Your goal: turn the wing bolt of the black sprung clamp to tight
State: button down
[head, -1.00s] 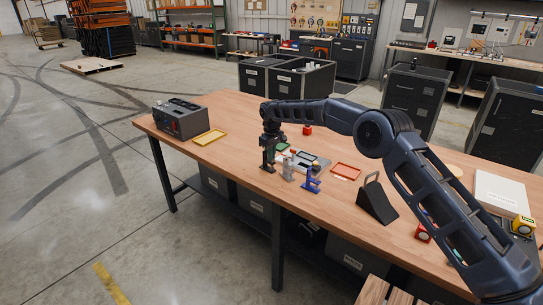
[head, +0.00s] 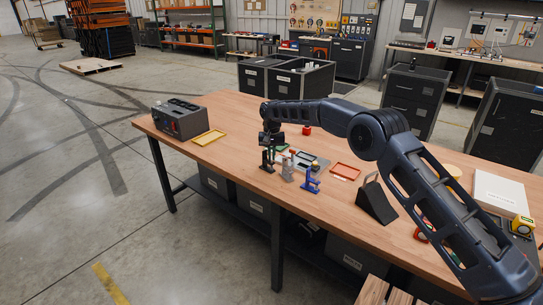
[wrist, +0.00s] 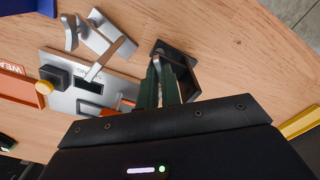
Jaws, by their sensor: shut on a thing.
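The black sprung clamp (head: 267,162) stands upright near the front edge of the wooden table in the head view. In the wrist view its dark body (wrist: 178,60) shows just beyond my fingertips. My gripper (head: 270,143) points down at the top of the clamp. In the wrist view its two narrow fingers (wrist: 163,68) are close together, shut on the clamp's wing bolt, which they mostly hide. The bolt's angle cannot be read. A silver clamp (head: 287,170) and a blue clamp (head: 311,182) stand in a row to the right.
A grey panel (wrist: 117,85) with fittings lies close beside the clamps. A red frame (head: 345,171), a yellow frame (head: 208,137) and a black wedge (head: 376,204) lie on the table (head: 235,160). A dark grey box (head: 180,120) stands at the left end.

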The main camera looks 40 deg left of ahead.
jog(key=shift+m, duration=0.5)
jog(key=c, duration=1.6)
grip_release()
notch_tip(320, 180, up, 11)
jog(key=shift+f, duration=0.1)
